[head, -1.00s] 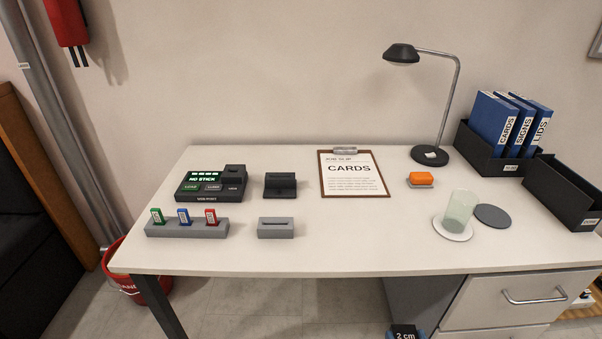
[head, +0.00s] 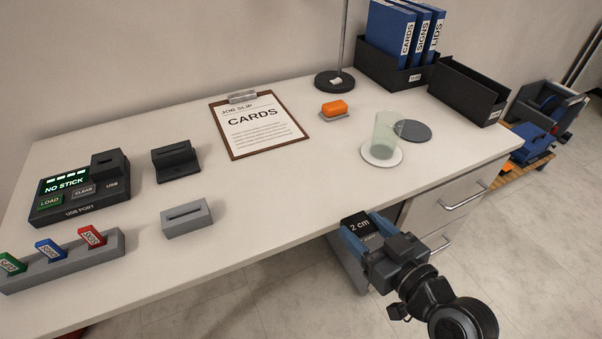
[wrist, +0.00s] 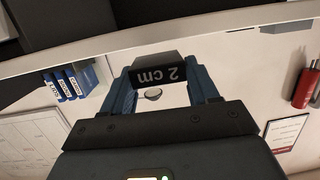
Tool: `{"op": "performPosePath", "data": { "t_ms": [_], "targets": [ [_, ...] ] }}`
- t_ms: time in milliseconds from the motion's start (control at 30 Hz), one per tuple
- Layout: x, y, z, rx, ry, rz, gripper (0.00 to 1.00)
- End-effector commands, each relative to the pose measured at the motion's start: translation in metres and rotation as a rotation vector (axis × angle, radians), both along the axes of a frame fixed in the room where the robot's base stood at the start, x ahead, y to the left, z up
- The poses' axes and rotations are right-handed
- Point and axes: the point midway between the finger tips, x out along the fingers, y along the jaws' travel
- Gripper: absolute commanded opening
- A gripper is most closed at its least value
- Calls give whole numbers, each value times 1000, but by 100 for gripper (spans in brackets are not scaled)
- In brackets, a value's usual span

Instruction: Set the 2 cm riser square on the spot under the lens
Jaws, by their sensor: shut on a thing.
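The 2 cm riser (head: 360,225) is a dark block with a white "2 cm" label. My gripper (head: 366,236) has blue fingers and is shut on it, in front of the desk's front edge. In the wrist view the riser (wrist: 157,75) sits between the two fingertips, its label upside down. The desk lamp's black base (head: 336,80) stands at the back of the desk, but its head is out of the head view now. No laser lens or marked spot shows clearly in these views.
The desk (head: 280,190) has bare room at its front middle. A glass (head: 386,135) stands on a white coaster near the front right, with a dark disc (head: 413,130) beside it. A clipboard (head: 258,130), an orange block (head: 334,108) and black bins (head: 465,92) lie farther back.

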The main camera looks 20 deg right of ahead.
Motion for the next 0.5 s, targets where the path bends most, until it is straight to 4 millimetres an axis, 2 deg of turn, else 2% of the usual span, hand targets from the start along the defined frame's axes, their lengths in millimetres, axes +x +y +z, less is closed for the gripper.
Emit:
{"op": "performPosePath", "data": {
  "t_ms": [300,500],
  "targets": [
    [72,3,4,0,-4,-2,19],
    [113,6,3,-1,-3,-1,19]
  ]
}}
